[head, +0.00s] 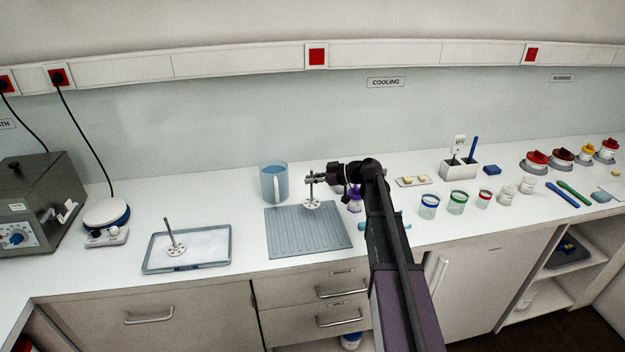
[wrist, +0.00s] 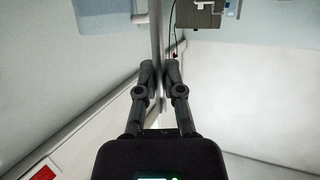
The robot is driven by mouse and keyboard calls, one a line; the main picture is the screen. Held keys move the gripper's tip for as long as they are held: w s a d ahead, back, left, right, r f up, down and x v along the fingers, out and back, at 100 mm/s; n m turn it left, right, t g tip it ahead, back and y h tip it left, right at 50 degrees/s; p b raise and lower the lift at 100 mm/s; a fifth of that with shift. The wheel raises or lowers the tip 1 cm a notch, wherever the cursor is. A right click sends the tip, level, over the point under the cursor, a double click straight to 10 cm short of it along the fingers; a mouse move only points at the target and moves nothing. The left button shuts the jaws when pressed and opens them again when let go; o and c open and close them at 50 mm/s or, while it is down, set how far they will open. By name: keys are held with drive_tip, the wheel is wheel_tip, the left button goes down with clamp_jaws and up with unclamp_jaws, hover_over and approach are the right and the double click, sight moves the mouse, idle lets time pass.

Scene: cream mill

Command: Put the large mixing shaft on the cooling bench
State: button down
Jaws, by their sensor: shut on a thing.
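My gripper (head: 314,180) is shut on a thin metal mixing shaft (head: 311,190), held upright over the grey ribbed mat (head: 290,240). The shaft's pale perforated disc (head: 311,205) is at its lower end; whether it touches the mat is unclear. In the wrist view, my fingertips (wrist: 160,72) close on the grey rod (wrist: 157,30). A second mixing shaft (head: 171,234) with a perforated disc stands slightly tilted in a shallow tray (head: 150,262) at left. I cannot tell surely which shaft is larger. A COOLING sign (head: 386,82) is on the wall behind, right of my gripper.
A blue jug (head: 273,183) stands just behind the mat, left of my gripper. A purple-topped bottle (head: 354,203) is close beside my arm. Several small jars and a cream-piece tray (head: 413,181) lie right. Clear worktop lies between the left tray and the mat.

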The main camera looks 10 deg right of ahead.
sight(311, 202)
drive_tip(key=shift+f+b, duration=2.3)
drive_tip(key=shift+f, duration=0.25)
drive_tip(key=shift+f+b, duration=0.35)
drive_tip(key=c, duration=0.7)
unclamp_jaws()
